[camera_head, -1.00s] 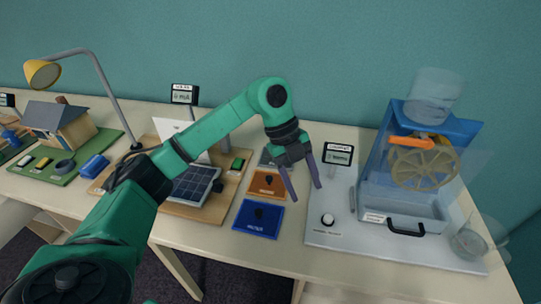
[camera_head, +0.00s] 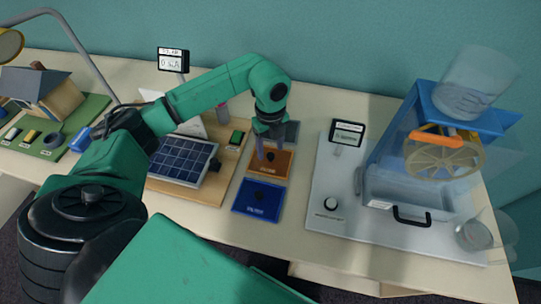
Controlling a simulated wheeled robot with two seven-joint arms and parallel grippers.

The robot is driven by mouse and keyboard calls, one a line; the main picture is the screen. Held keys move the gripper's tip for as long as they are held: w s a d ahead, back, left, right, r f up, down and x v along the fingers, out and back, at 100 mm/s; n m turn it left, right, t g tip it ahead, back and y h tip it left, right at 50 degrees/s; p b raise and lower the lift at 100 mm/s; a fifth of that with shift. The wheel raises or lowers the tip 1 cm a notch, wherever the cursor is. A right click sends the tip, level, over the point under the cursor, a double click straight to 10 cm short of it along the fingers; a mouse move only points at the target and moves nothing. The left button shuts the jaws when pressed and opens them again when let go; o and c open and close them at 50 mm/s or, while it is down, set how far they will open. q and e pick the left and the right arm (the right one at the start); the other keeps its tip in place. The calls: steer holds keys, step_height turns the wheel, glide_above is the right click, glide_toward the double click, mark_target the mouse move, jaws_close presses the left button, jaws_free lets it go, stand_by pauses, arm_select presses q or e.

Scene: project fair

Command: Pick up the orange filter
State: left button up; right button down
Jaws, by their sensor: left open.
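The orange filter (camera_head: 267,172) is a flat orange square with a dark knob near its middle. It lies on the table between a blue filter (camera_head: 257,201) in front and a grey one (camera_head: 292,131) behind. My left gripper (camera_head: 271,154) is open, its purple fingers pointing down over the back part of the orange filter. I cannot tell whether the fingertips touch it. The gripper partly hides the grey filter. A green arm link of mine fills the bottom middle; the right gripper is out of view.
On the left, a solar panel (camera_head: 180,160) sits on a wooden board with a display (camera_head: 173,59) behind it. On the right, a water-wheel model (camera_head: 443,159) stands on a pale base (camera_head: 335,222) with a knob. The table front beside the blue filter is clear.

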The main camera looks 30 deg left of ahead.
arm_select(q)
steer(key=shift+s+f, duration=0.1)
steer(key=shift+f, duration=0.95)
jaws_close()
steer(key=shift+r, duration=0.1)
